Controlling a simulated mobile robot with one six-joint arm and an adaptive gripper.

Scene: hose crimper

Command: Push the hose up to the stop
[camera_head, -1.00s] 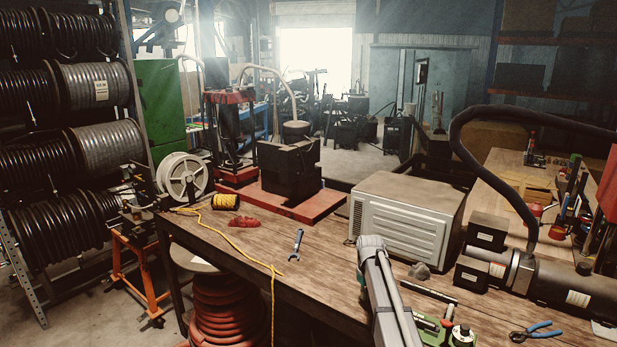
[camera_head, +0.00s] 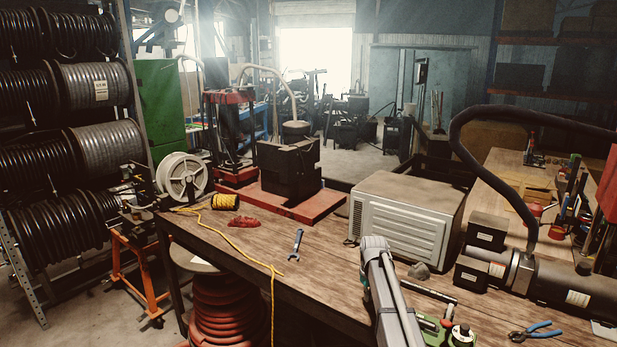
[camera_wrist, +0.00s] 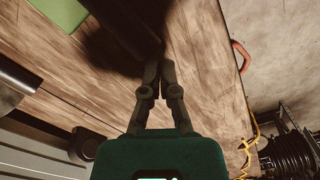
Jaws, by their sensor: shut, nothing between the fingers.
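My gripper shows in the wrist view (camera_wrist: 151,76). Its two fingers are together and empty, over the wooden bench top (camera_wrist: 195,50). A dark, blurred shape, perhaps a shadow, lies by the fingertips. In the head view my arm hides the gripper. A short dark tube (camera_head: 430,291), possibly the hose, lies on the bench right of my arm. A dark round-ended part (camera_wrist: 14,80) at the left edge of the wrist view may be the same tube, apart from the fingers. A green tool (camera_head: 430,329) sits in front of the tube, partly behind my arm. I cannot make out the stop.
A beige metal box (camera_head: 408,215) stands behind my arm. A grey machine (camera_head: 545,285) with a thick black pipe is at the right. Blue-handled pliers (camera_head: 537,330), a wrench (camera_head: 296,244) and a yellow cord (camera_head: 240,254) lie on the bench. The bench's middle is mostly clear.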

